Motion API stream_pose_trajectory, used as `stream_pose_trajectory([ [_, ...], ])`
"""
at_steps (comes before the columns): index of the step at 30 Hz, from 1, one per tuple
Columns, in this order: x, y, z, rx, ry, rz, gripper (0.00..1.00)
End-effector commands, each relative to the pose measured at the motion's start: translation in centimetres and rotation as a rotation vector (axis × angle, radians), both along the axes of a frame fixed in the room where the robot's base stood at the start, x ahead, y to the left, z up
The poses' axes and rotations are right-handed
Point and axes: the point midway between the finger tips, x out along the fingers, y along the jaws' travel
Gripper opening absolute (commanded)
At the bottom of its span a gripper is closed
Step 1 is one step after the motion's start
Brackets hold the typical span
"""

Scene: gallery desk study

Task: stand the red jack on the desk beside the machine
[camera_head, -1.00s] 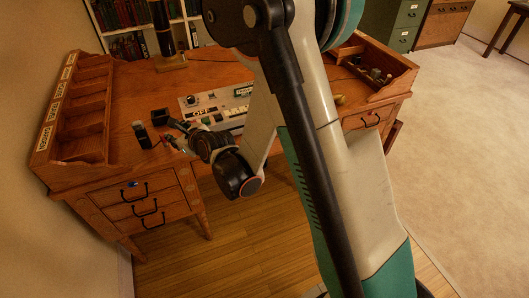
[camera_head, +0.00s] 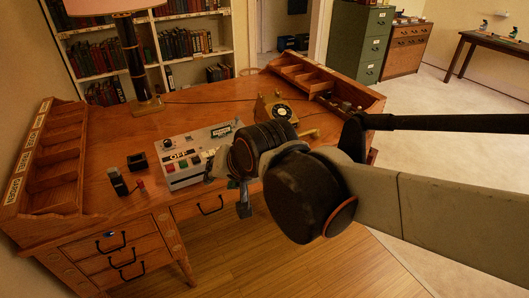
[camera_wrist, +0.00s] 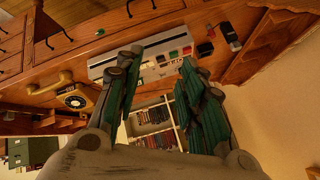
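The machine (camera_head: 185,143) is a grey box marked OFF with coloured keys and a gauge, on the wooden desk (camera_head: 110,228). The small red jack (camera_head: 141,184) is on the desk just left of the machine's front corner, apart from it. It looks upright, though it is small here. In the wrist view the machine (camera_wrist: 150,68) lies beyond the fingers and the red jack (camera_wrist: 211,33) is up and right. My gripper (camera_head: 243,196) is in front of the machine's right part, clear of the jack. In the wrist view its fingers (camera_wrist: 155,85) are apart with nothing between them.
A black upright item (camera_head: 118,183) and a small dark open box (camera_head: 138,162) stand close to the jack. A lamp (camera_head: 140,75) stands behind, and a yellow telephone (camera_head: 275,106) is at right. Slotted trays line both desk sides. The front-left desktop is partly clear.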

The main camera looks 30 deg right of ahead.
Motion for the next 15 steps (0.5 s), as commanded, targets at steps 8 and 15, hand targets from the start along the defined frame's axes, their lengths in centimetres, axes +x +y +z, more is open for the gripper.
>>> stream_pose_trajectory([
  [8, -7.3, -2.5, -0.5, -0.328, 0.063, 0.310, 0.36],
  [15, -8.9, -3.0, -0.7, -0.410, 0.082, 0.398, 0.36],
])
